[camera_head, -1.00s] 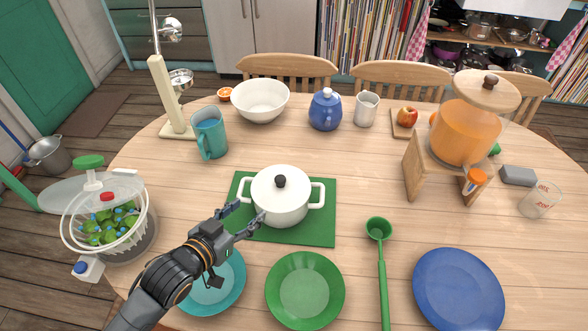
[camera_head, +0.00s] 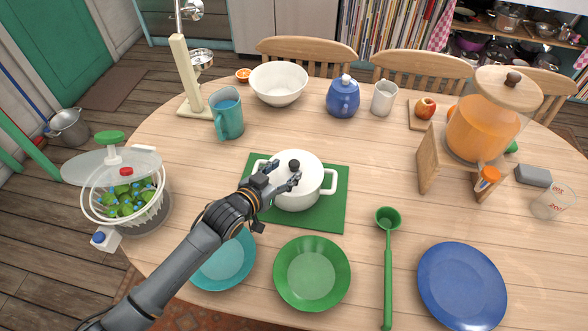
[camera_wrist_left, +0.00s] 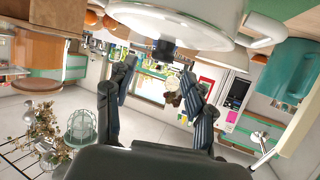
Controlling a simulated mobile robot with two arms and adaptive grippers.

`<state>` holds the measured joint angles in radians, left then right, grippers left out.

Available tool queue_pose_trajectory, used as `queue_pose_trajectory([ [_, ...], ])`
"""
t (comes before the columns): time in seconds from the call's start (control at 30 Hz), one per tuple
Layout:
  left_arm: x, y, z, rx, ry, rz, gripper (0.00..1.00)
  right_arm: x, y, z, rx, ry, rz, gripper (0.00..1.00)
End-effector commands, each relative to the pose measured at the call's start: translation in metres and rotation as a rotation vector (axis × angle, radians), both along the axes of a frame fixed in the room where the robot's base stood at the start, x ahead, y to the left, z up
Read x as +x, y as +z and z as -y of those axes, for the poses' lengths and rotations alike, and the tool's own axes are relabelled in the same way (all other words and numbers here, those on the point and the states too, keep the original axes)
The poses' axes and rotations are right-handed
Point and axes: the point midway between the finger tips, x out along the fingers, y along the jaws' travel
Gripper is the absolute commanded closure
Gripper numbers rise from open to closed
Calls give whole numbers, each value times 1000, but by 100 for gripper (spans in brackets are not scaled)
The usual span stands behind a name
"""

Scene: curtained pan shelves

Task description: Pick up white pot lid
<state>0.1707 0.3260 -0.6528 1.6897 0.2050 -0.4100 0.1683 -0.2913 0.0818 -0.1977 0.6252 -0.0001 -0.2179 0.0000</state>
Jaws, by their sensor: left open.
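The white pot lid (camera_head: 308,162) with a black knob (camera_head: 294,164) sits on the white two-handled pot (camera_head: 305,198), on a green mat (camera_head: 339,205). My left gripper (camera_head: 279,174) is open over the lid's left front, its fingertips close to the knob. It partly hides the lid and the pot's left side. In the left wrist view, the white lid (camera_wrist_left: 180,25) fills the top, and the dark knob (camera_wrist_left: 165,49) appears between the spread fingers of the gripper (camera_wrist_left: 160,80), apparently not touched. My right gripper is not in view.
A teal plate (camera_head: 225,263) lies below my left arm, with a green plate (camera_head: 311,274) and green ladle (camera_head: 388,260) to its right. A teal mug (camera_head: 228,120), white bowl (camera_head: 279,84) and blue pot (camera_head: 343,98) stand behind. A salad spinner (camera_head: 128,195) stands left.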

Motion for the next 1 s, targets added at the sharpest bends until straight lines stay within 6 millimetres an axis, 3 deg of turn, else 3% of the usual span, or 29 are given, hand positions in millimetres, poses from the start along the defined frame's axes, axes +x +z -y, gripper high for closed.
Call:
queue_pose_trajectory([
  [0.23,23,-10,13,1,0,1,46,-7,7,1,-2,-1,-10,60],
  [0.57,28,-13,16,0,0,1,46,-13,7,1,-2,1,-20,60],
  [0.83,27,-13,16,1,0,1,97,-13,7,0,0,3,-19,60],
  [1.0,28,-12,16,-1,0,3,100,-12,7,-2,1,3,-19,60],
])
